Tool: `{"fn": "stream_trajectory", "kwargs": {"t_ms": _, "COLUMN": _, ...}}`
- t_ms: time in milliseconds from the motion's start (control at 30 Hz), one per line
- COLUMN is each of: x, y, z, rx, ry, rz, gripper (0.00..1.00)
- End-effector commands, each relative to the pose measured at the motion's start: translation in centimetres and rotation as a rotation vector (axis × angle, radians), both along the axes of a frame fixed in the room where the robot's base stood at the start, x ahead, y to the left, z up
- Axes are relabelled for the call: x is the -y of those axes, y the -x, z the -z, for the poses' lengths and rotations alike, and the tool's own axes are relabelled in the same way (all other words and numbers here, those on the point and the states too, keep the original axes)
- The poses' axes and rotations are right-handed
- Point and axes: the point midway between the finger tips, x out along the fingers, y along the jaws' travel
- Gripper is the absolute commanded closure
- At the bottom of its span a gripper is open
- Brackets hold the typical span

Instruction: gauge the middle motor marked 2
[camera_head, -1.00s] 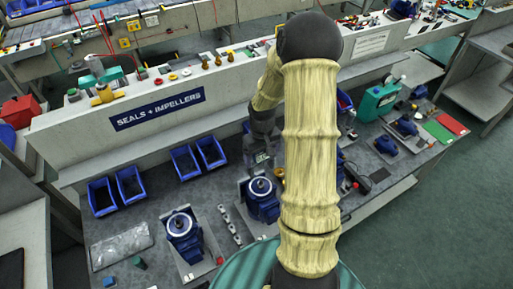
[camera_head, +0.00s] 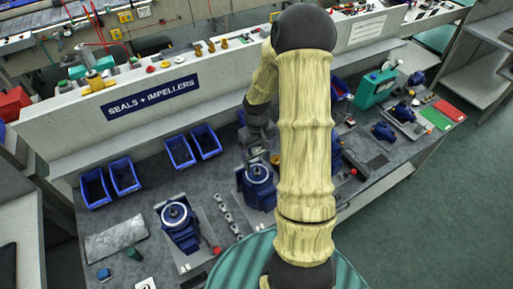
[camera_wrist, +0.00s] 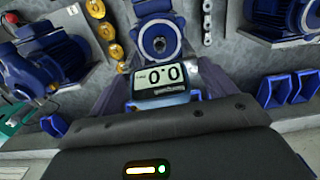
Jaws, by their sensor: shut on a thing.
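The middle blue motor (camera_head: 258,174) stands upright on the bench, between a left motor (camera_head: 180,225) and parts hidden behind my arm. In the wrist view the middle motor (camera_wrist: 160,30) is straight ahead, its round ringed end facing me. I cannot read a number on it. My gripper (camera_wrist: 160,88) is shut on a gauge (camera_wrist: 158,81) whose display reads 0.0. The gauge is close to the motor; I cannot tell whether they touch. In the head view my gripper is just behind the middle motor, and the gauge is hard to make out.
Blue bins (camera_head: 124,175) line the back of the bench below the "SEALS + IMPELLERS" board (camera_head: 150,96). A strip of small metal parts (camera_head: 228,214) lies between the motors. My arm hides part of the bench.

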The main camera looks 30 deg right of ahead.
Motion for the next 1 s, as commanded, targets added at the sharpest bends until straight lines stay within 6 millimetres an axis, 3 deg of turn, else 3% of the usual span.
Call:
{"fn": "stream_trajectory", "kwargs": {"t_ms": 500, "x": 0.0, "y": 0.0, "z": 4.8, "rx": 0.001, "ry": 0.001, "rz": -0.002, "gripper": 0.65}}
{"fn": "stream_trajectory", "kwargs": {"t_ms": 1000, "x": 0.0, "y": -0.1, "z": 5.4, "rx": 0.001, "ry": 0.001, "rz": -0.001, "gripper": 0.65}}
